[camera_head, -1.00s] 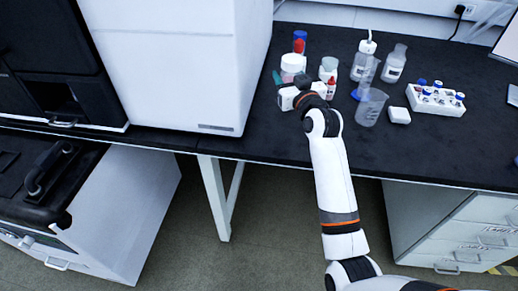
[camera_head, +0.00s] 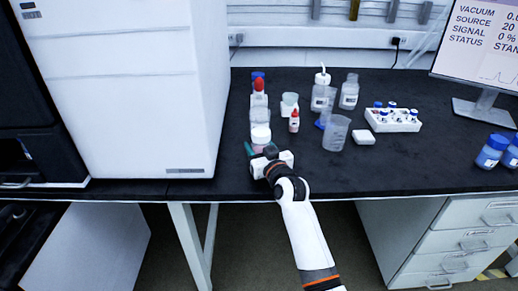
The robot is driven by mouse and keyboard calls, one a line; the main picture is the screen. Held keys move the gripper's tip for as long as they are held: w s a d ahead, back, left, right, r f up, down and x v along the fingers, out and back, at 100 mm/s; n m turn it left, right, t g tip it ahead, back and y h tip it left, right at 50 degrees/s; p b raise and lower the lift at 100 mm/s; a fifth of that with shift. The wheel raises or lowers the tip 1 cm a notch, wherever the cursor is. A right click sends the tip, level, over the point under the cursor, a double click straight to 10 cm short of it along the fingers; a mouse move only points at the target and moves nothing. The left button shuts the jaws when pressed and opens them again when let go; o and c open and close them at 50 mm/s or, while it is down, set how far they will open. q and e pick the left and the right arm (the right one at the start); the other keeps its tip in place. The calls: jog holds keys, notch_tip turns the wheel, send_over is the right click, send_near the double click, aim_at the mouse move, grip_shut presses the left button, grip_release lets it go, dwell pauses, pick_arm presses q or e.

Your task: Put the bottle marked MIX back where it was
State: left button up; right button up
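My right gripper (camera_head: 260,152) is low over the bench at the front of the left bottle group. Its greenish fingertips are apart, beside the lower part of a white-capped jar (camera_head: 260,134). The gripper body hides the jar's base, and I cannot tell whether the fingers touch it. No MIX lettering is readable on any bottle. Behind the jar stand a clear container (camera_head: 260,115), a red-topped bottle (camera_head: 259,88) and a blue-capped one (camera_head: 257,76). To the right are a small red-capped dropper bottle (camera_head: 294,122) and a pale-lidded jar (camera_head: 289,104). My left gripper is not in view.
Blue bottles (camera_head: 491,151) stand near a monitor (camera_head: 480,50). A large white instrument (camera_head: 120,90) borders the left. The front middle bench is clear.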

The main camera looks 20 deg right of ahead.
jog(key=o, duration=1.1)
